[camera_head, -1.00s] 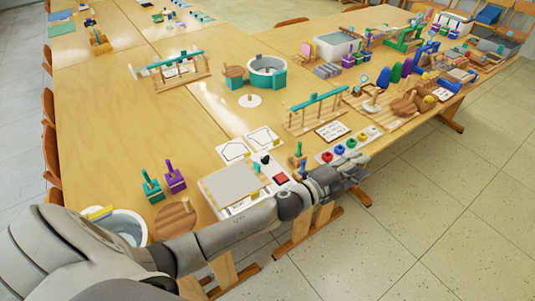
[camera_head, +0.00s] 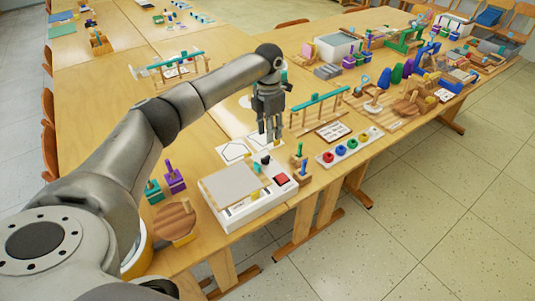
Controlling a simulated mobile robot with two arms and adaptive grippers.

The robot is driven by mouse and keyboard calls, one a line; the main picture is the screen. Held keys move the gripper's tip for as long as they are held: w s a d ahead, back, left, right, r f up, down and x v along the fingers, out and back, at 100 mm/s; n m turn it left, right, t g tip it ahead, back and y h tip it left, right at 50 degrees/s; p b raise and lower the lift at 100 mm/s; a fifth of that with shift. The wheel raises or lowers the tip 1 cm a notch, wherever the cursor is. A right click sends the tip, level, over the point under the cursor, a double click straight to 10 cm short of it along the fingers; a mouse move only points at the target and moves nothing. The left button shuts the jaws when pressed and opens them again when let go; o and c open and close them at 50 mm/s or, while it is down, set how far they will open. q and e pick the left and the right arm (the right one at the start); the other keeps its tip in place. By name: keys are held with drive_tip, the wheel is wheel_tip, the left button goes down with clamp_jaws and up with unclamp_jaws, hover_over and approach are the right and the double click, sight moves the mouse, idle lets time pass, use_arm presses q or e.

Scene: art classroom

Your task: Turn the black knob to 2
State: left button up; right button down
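The black knob (camera_head: 266,159) is a small dark piece on the upper right part of a white box (camera_head: 238,212) with a grey top panel. A red square button (camera_head: 281,180) and a small teal piece (camera_head: 257,168) sit near it. The knob's setting and any digits are too small to read. My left gripper (camera_head: 271,139) points down just above and behind the knob, apart from it as far as I can see. Its fingers look close together with nothing visible between them; how far they are open is unclear. My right gripper is out of view.
Several coloured knobs stand on a board (camera_head: 323,158) to the right. A teal-topped wooden rack (camera_head: 320,102) stands behind it. Purple (camera_head: 174,182) and green (camera_head: 153,191) blocks and a round wooden piece (camera_head: 175,222) are left of the box. The table's front edge is close.

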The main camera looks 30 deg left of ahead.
sight(268, 156)
use_arm(q)
drive_tip(key=f, duration=0.3)
drive_tip(key=f+p, duration=0.1)
drive_tip(key=f, duration=0.6)
drive_tip(key=shift+a+f+p, duration=0.25)
drive_tip(key=shift+a+p, duration=0.05)
clamp_jaws()
